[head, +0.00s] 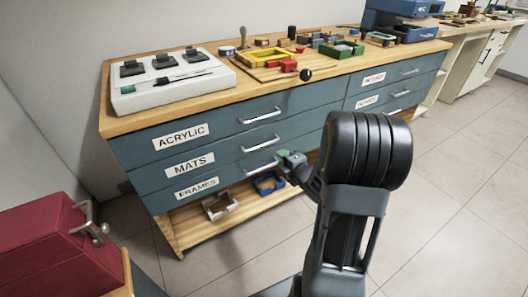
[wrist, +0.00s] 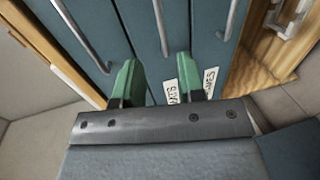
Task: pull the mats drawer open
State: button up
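The mats drawer is the middle drawer of the left column, with a white MATS label (head: 189,165) and a pale bar handle (head: 262,143). Its front looks flush with the drawers above and below. My gripper (head: 288,157) is at the handles' right end in the head view, partly hidden by my arm. In the wrist view my gripper (wrist: 157,62) has its two green fingers apart and empty. The mats handle (wrist: 160,25) ends in the gap between the fingertips there. I cannot tell whether they touch it. The MATS label (wrist: 170,92) is partly covered by a finger.
The acrylic drawer's handle (head: 260,116) is above and the frames drawer's handle (head: 262,166) below. An open shelf (head: 190,232) holds metal and blue frames. A red box (head: 60,245) stands at lower left. Floor (head: 450,180) to the right is clear.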

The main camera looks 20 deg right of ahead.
aim_at(264, 145)
jog(key=b+x, duration=0.2)
jog(key=x, duration=1.1)
jog(key=shift+a, duration=0.1)
grip_shut()
